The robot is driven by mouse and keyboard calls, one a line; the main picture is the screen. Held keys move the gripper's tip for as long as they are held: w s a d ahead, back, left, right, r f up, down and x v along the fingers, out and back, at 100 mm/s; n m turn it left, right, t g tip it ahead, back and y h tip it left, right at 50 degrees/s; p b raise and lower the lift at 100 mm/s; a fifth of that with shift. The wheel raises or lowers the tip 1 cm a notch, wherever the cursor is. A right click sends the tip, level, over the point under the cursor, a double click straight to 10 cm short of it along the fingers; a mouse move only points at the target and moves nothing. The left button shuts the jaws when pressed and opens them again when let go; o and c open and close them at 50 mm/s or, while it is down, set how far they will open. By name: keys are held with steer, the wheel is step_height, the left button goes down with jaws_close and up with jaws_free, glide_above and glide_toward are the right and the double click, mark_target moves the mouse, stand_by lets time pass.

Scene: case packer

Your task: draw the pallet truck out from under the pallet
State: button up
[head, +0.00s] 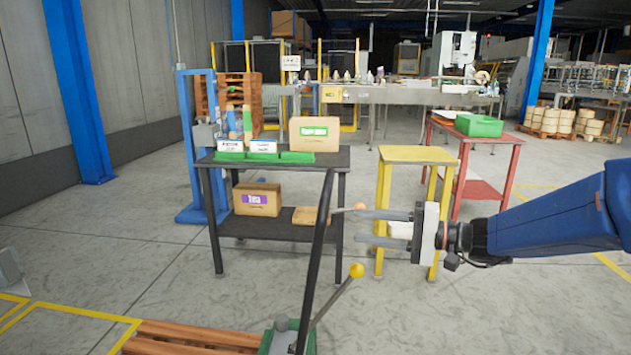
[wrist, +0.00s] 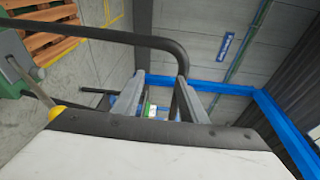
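The pallet truck's black handle (head: 316,250) rises from its green body (head: 277,338) at the bottom of the head view. A lever with a yellow knob (head: 357,271) sticks out beside it. The wooden pallet (head: 190,338) lies at the lower left; the picture edge cuts it off, and the forks are hidden. My gripper (head: 357,227) is open and empty, its fingers pointing left towards the handle. In the wrist view the black handle bar (wrist: 110,36) curves across above the open fingers (wrist: 160,88). I cannot tell whether it touches them. The yellow knob (wrist: 56,112) shows at left.
A dark bench (head: 270,160) with cartons and green bins stands behind the handle. A yellow stand (head: 418,154) and a red table (head: 490,138) are to its right. Yellow floor lines (head: 85,313) run near the pallet. The floor at front right looks clear.

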steer(key=w+d+r+m+t+y, duration=0.2)
steer(key=w+t, duration=0.2)
steer(key=w, duration=0.4)
steer(key=x, duration=1.7)
steer(key=shift+a+f+h, duration=0.15)
steer(key=shift+f+h, duration=0.15)
jaws_close()
